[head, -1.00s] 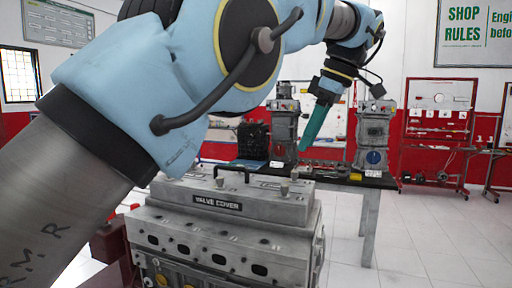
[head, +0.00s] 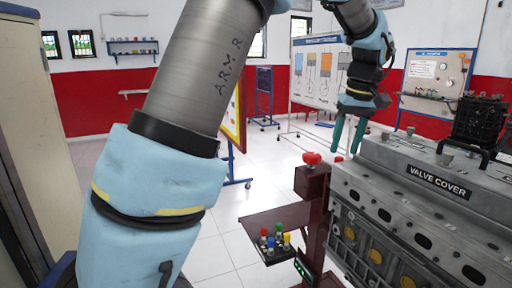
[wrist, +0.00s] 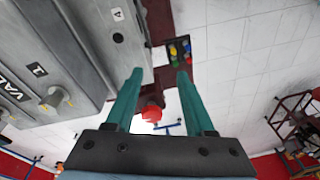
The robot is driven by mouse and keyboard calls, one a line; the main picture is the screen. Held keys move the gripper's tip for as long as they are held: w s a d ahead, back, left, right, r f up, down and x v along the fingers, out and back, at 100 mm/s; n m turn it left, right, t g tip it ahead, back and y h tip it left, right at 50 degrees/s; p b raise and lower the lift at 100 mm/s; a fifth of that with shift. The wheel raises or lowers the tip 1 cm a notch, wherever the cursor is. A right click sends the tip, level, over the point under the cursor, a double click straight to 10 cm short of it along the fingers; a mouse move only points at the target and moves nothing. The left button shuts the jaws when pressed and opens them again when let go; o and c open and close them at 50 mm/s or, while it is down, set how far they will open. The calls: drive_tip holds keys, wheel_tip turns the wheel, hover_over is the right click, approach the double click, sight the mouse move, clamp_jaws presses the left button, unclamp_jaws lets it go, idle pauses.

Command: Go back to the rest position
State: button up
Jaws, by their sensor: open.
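My gripper (head: 347,134) hangs from my blue and grey arm in the head view, with its two teal fingers pointing down. It is just left of the engine with the valve cover (head: 390,160), above the red knob (head: 312,158) on the stand. In the wrist view my gripper (wrist: 160,85) has its fingers spread apart with nothing between the tips. The engine (wrist: 60,60) fills the upper left there, and the red knob (wrist: 152,112) shows between the fingers, farther off.
A beige cabinet (head: 30,120) stands at the far left. A whiteboard (head: 312,88) is behind. White tiled floor lies open between them.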

drive_tip(key=w+a+f, duration=0.1)
drive_tip(key=a+f, duration=0.2)
drive_tip(key=a, duration=0.6)
drive_tip(key=w+a+f, duration=0.1)
drive_tip(key=a+f, duration=0.2)
drive_tip(key=a, duration=0.6)
drive_tip(key=s+a+f, duration=0.3)
drive_tip(key=s+a, duration=0.1)
drive_tip(key=a, duration=0.4)
drive_tip(key=s+a+f+m+h, duration=0.1)
drive_tip(key=s+a+f, duration=0.3)
drive_tip(key=a, duration=0.4)
drive_tip(key=shift+s+a, duration=0.25)
drive_tip(key=shift+s, duration=0.45)
